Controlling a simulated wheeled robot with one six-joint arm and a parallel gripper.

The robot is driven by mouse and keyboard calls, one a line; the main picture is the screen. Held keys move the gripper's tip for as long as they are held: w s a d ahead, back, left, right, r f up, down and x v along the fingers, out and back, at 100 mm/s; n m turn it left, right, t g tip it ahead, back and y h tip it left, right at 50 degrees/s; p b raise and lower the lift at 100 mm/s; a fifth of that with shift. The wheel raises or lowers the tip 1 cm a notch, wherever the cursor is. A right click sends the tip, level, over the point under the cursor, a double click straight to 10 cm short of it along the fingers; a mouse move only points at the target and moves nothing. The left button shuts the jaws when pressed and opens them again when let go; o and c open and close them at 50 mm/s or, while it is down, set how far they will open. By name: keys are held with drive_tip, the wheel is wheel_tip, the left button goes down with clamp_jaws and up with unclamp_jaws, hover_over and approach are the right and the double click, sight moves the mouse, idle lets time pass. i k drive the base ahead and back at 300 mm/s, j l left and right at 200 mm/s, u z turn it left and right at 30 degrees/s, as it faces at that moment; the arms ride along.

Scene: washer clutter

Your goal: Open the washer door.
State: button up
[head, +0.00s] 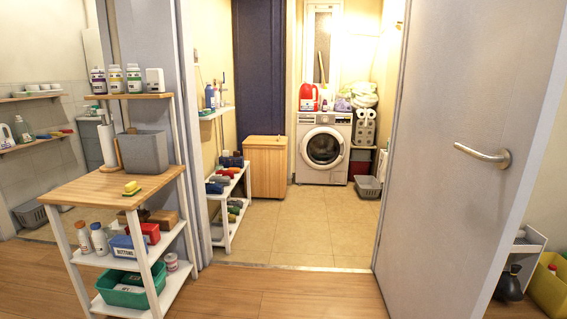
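The washer (322,149) is a white front-loader against the back wall of the small tiled room, seen through the doorway. Its round door (322,148), with a dark glass middle and pale ring, faces me and looks shut. A red jug (308,97) and other items stand on top of it. The washer is far off, well beyond the threshold. My gripper does not show in the head view.
A grey room door (455,140) with a lever handle (483,155) stands open on the right. A shelf cart (120,187) stands at the left. Inside are a shoe rack (231,205), wooden cabinet (266,168) and grey basket (368,187). The tiled floor (300,225) between is clear.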

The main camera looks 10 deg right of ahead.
sight(304, 146)
drive_tip(key=i+z, duration=0.25)
drive_tip(key=i+l+z, duration=0.1)
drive_tip(key=z, duration=0.15)
drive_tip(key=i, duration=5.1)
drive_tip(key=i+l+u, duration=0.1)
drive_tip(key=i, duration=0.7)
drive_tip(key=i+l+u, duration=0.1)
drive_tip(key=i, duration=0.7)
drive_tip(key=i+u, duration=0.1)
drive_tip(key=u, duration=0.25)
